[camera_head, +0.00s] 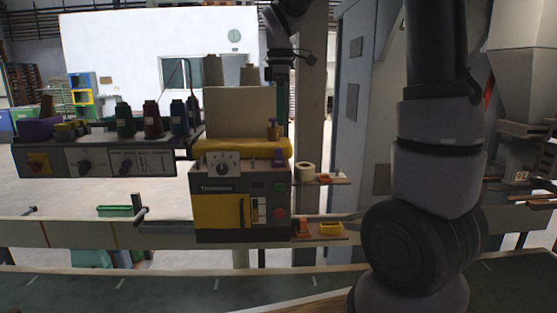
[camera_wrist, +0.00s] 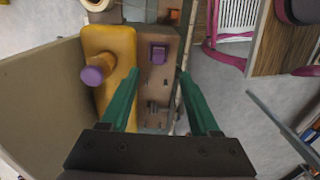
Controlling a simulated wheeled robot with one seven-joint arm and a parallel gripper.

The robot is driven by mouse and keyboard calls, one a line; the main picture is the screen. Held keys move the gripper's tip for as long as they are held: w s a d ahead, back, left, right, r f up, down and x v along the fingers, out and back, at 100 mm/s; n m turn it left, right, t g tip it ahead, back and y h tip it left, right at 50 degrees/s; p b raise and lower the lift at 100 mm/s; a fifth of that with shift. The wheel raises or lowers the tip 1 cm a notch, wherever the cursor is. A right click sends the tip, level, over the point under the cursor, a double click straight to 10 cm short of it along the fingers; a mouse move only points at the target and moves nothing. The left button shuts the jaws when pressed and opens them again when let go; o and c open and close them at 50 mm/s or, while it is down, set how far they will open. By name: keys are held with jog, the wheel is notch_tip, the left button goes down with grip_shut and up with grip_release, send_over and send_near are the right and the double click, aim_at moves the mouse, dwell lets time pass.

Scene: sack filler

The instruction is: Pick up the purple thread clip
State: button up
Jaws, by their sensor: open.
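A small purple block-like piece, which looks like the purple thread clip (camera_wrist: 158,53), sits on top of the grey machine head. It also shows in the head view (camera_head: 279,158), beside the yellow pad. My gripper (camera_wrist: 158,74) is open, with its two green fingers apart and nothing between them. In the wrist view the clip lies just past the fingertips, centred between them. In the head view my gripper (camera_head: 282,100) hangs above the machine's right end, apart from the clip. Its fingertips are hard to make out there.
A brown peg with a purple top (camera_wrist: 93,74) stands on the yellow pad (camera_wrist: 110,45), left of my fingers. A beige box (camera_head: 240,112) rises behind the pad. Thread cones (camera_head: 150,119) stand on a shelf to the left. Small side shelves hold a pale roll (camera_head: 305,171) and a yellow tray (camera_head: 330,229).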

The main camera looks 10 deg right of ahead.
aim_at(278, 148)
notch_tip(278, 148, down, 5)
jog(key=shift+f, duration=0.2)
jog(key=f, duration=0.5)
jog(key=shift+w+a, duration=0.2)
grip_shut()
